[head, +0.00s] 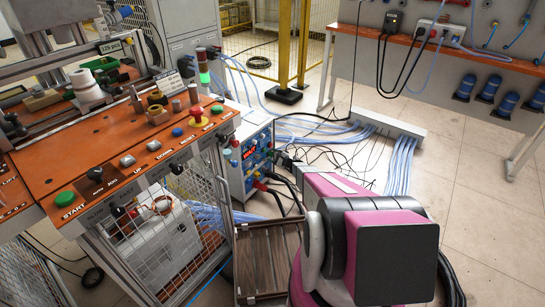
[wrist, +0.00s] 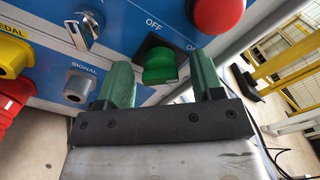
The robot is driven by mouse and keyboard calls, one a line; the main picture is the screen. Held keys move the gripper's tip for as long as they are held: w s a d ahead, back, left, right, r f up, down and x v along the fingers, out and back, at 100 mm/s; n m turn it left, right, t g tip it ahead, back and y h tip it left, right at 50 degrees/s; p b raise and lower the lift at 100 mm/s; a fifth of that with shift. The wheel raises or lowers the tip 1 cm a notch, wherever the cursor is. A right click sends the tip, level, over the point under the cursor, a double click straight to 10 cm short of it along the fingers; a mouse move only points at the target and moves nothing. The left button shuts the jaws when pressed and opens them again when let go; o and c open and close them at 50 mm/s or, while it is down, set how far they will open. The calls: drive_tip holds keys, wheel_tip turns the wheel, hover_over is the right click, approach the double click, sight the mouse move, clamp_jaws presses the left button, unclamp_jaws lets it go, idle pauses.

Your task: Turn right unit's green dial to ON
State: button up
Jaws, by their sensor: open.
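The green dial (wrist: 159,73) sits on a black square base on the blue panel (wrist: 120,50) in the wrist view. An OFF label is above it and a partly cut-off ON label is to its upper right. I cannot tell its exact setting. My gripper (wrist: 161,60) is open, with one green finger on each side of the dial in the picture. I cannot tell whether either finger touches it. In the head view the blue-fronted unit (head: 250,158) stands right of the orange console; my arm hides my gripper there, and the dial cannot be made out.
A red button (wrist: 217,14) is just above right of the dial. A key switch (wrist: 83,30), a grey SIGNAL socket (wrist: 78,87) and a yellow socket (wrist: 12,56) are to the left. Cables run over the floor beside the unit. The orange console (head: 100,155) is left of it.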

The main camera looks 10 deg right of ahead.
drive_tip(key=v, duration=1)
drive_tip(key=shift+s+d, duration=0.15)
drive_tip(key=shift+s, duration=0.05)
drive_tip(key=shift+r, duration=0.1)
drive_tip(key=s+a+r+n+g+h, duration=0.1)
drive_tip(key=s+a+r+n+g, duration=0.45)
drive_tip(key=s+r, duration=0.25)
drive_tip(key=s+a+r+n+g+h, duration=0.1)
drive_tip(key=s+a+r+n+g, duration=0.4)
drive_tip(key=s+r, duration=0.35)
drive_tip(key=s+d+r+n+g+h, duration=0.1)
drive_tip(key=s+r+n+h, duration=0.3)
drive_tip(key=s+r, duration=0.3)
drive_tip(key=s+d+r+n+g+h, duration=0.1)
drive_tip(key=s+r+h, duration=0.5)
drive_tip(key=s, duration=0.8)
drive_tip(key=d+r+n, duration=0.1)
drive_tip(key=n, duration=0.1)
drive_tip(key=shift+s+r+n+h, duration=0.2)
drive_tip(key=shift+r+n+h, duration=0.15)
drive_tip(key=shift+r+h, duration=0.05)
